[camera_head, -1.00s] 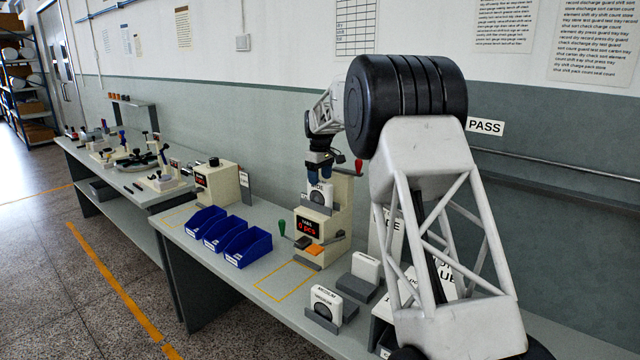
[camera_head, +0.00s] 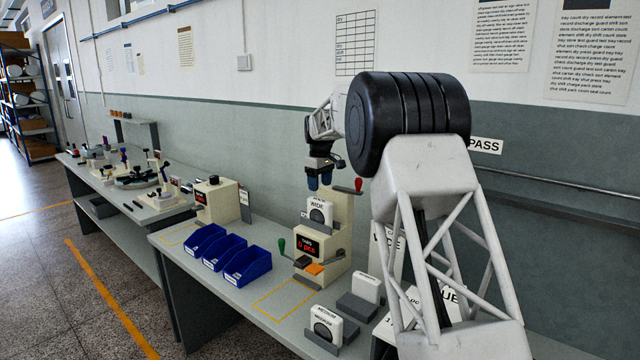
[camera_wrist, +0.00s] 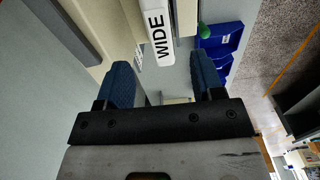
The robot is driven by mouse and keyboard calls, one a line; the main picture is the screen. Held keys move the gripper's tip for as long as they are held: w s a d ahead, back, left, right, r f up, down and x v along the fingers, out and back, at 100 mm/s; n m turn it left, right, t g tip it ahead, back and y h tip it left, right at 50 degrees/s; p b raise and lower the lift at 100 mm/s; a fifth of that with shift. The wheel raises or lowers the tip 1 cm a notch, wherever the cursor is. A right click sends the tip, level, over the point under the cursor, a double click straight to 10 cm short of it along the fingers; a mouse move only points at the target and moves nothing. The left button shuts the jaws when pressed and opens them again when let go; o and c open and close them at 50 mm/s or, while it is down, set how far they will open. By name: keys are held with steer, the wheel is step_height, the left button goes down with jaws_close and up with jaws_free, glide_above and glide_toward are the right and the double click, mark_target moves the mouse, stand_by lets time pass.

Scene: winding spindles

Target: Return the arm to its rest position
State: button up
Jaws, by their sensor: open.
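My gripper (camera_head: 320,181) hangs pointing down, just above a white block marked WIDE (camera_head: 319,211). The block stands upright on the cream machine (camera_head: 330,262) with the red-lit display. In the wrist view, the two blue fingers of my gripper (camera_wrist: 163,72) are spread apart with nothing between them. The WIDE block (camera_wrist: 158,38) shows beyond the fingertips there, clear of them. My arm is bent over the bench, and its large black joint and lattice link cover part of the right side.
A red-knobbed lever (camera_head: 358,185) stands close to the right of my gripper. Several blue bins (camera_head: 245,268) sit left of the machine. A MEDIUM block (camera_head: 326,325) and another white block (camera_head: 366,287) stand in front. The wall (camera_head: 270,170) runs behind the bench.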

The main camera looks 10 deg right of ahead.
steer(key=shift+s+d+r, duration=0.1)
steer(key=shift+s+r, duration=0.2)
steer(key=shift+s, duration=0.15)
steer(key=s+d+r+m, duration=0.2)
steer(key=s+r, duration=0.1)
steer(key=s, duration=0.8)
steer(key=s+d+r+m+t, duration=0.1)
steer(key=s+r, duration=0.2)
steer(key=s, duration=0.9)
steer(key=s+d+r+m, duration=0.2)
steer(key=s+r, duration=0.1)
steer(key=s, duration=0.8)
steer(key=s+f+m, duration=0.1)
steer(key=s+f, duration=0.3)
steer(key=s, duration=0.8)
steer(key=s+d+f+m+t, duration=0.1)
steer(key=s+f, duration=0.3)
steer(key=s, duration=0.8)
steer(key=s+d+f+m, duration=0.1)
steer(key=s+f, duration=0.4)
steer(key=s, duration=0.7)
steer(key=shift+s+m+t, duration=0.3)
steer(key=shift+s+m, duration=0.1)
steer(key=shift+m, duration=0.2)
steer(key=shift+d, duration=0.1)
